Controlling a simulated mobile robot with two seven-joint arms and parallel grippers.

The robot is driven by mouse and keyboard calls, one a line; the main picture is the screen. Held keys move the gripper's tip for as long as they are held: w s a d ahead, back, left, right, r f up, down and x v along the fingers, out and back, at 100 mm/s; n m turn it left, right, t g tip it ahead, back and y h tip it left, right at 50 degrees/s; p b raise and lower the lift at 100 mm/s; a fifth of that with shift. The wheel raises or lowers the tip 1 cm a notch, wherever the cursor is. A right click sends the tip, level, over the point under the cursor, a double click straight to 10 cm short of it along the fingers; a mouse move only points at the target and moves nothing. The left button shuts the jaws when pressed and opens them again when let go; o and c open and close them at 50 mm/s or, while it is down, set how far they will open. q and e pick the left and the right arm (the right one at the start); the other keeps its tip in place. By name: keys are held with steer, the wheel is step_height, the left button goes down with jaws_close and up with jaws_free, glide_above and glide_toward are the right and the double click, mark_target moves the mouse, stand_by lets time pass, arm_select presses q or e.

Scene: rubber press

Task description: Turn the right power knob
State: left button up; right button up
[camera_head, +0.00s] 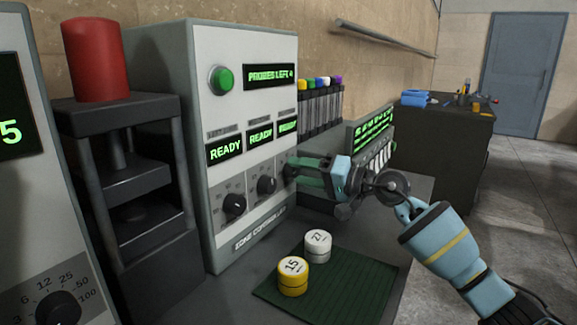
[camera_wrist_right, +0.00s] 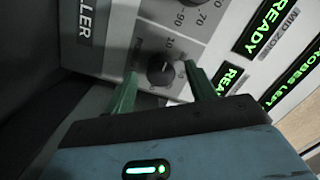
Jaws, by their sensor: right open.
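The grey zone controller (camera_head: 225,125) stands upright on the bench with a row of dark knobs low on its front. The left knob (camera_head: 235,204) and middle knob (camera_head: 266,185) are clear in the head view. My right gripper (camera_head: 293,170) is at the right end of this row, its green fingers pointing at the panel and mostly covering the right knob. In the right wrist view, the round black right knob (camera_wrist_right: 161,71) sits between the two spread green fingers, with a gap on each side. My left gripper is not in view.
A green mat (camera_head: 330,286) holds a yellow weight (camera_head: 293,278) and a white weight (camera_head: 318,245) in front of the controller. A press with a red cylinder (camera_head: 96,60) stands left. Coloured-cap tubes (camera_head: 320,105) and a lit panel (camera_head: 372,135) are behind my right arm.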

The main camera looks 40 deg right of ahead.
steer(key=shift+w+a, duration=0.3)
steer(key=shift+w, duration=0.25)
steer(key=shift+s+d, duration=0.1)
steer(key=shift+s, duration=0.05)
steer(key=shift+c, duration=0.5)
steer(key=c, duration=0.9)
steer(key=shift+o, duration=0.2)
